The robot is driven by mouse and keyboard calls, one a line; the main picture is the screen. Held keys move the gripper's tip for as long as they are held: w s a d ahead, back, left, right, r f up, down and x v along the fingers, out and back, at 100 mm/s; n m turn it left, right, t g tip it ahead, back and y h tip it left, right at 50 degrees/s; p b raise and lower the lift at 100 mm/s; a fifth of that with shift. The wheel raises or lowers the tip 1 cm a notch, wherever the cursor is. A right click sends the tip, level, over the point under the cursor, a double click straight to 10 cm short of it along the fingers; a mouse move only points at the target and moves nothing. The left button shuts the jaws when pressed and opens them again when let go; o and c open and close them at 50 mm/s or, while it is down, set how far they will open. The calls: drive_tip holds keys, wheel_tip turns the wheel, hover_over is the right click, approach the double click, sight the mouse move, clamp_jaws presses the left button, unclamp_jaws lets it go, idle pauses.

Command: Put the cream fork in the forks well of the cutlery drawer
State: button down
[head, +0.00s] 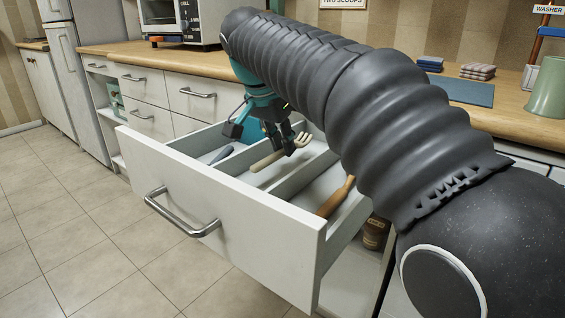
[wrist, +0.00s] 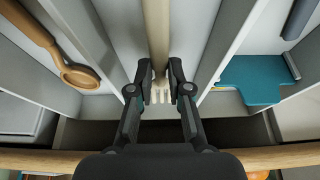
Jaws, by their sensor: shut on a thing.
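The cream fork (head: 266,161) is in my gripper (head: 268,138), over the middle well of the open cutlery drawer (head: 225,205). In the wrist view, my gripper (wrist: 160,88) is shut on the fork (wrist: 157,35) near its neck, tines toward the wrist and handle running away. The fork lies lengthwise between two dividers. I cannot tell whether it touches the well floor. No label for the forks well is readable.
A wooden spoon (head: 337,197) lies in the well to the right; it also shows in the wrist view (wrist: 78,76). The other side well holds a grey-handled piece (head: 221,155) and a teal piece (wrist: 250,82). The dividers (wrist: 220,45) stand close on both sides.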

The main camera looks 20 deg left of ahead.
sight(280, 151)
drive_tip(key=shift+f+b, duration=0.45)
drive_tip(key=shift+f, duration=1.35)
drive_tip(key=shift+f, duration=0.15)
drive_tip(key=c, duration=1.1)
unclamp_jaws()
drive_tip(key=p+v, duration=0.3)
drive_tip(key=v, duration=0.9)
drive_tip(key=shift+r, duration=0.2)
